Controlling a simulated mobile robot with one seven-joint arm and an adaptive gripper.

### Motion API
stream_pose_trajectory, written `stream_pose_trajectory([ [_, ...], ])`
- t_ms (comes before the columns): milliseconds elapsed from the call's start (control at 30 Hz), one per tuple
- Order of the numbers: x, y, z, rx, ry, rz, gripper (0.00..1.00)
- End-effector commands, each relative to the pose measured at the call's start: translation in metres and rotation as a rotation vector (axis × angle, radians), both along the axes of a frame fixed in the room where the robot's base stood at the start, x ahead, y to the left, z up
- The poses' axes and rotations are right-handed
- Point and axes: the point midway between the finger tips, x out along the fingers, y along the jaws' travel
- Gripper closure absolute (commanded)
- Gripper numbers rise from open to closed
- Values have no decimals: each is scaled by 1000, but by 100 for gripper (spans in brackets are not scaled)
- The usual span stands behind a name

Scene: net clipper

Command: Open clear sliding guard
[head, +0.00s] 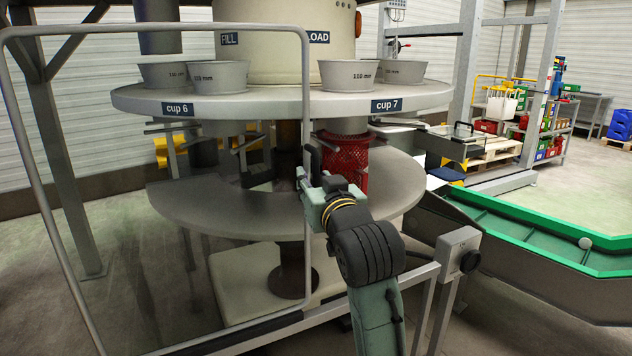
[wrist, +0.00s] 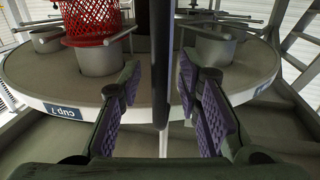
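The clear sliding guard (head: 308,90) is a see-through panel in a rounded grey metal frame, standing in front of the cup machine. Its right upright runs down past my gripper (head: 311,172) in the head view. A dark upright handle (wrist: 161,50) on that side stands between my gripper's fingers (wrist: 160,85) in the wrist view. The fingers are open, with a visible gap on both sides of the handle. The frame's thin grey upright (wrist: 185,50) passes close to the right finger. My gripper partly hides the handle in the head view.
The round table (head: 250,106) with several grey cups stands behind the guard. A red net (head: 346,160) hangs under cup 7. A grey post with a dark knob (head: 458,252) and a green-edged conveyor (head: 545,235) are on the right. A low rail (head: 240,335) runs below.

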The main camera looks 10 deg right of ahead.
Motion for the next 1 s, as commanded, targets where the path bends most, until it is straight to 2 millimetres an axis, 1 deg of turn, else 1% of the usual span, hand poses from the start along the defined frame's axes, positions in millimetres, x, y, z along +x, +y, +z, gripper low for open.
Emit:
stream_pose_trajectory([
  [67, -6, -1, 1, 0, -2, -1, 69],
  [167, -20, -3, 0, 0, -2, -2, 69],
  [400, -71, -11, 1, -1, -4, -2, 69],
  [500, -90, -15, 0, -1, -2, -2, 69],
  [600, -104, -17, 0, 0, -1, -2, 69],
  [700, -113, -18, 0, 0, -1, -1, 69],
  [800, -117, -18, 0, 0, 0, 0, 69],
  [1000, -118, -18, 0, 0, 0, 0, 69],
])
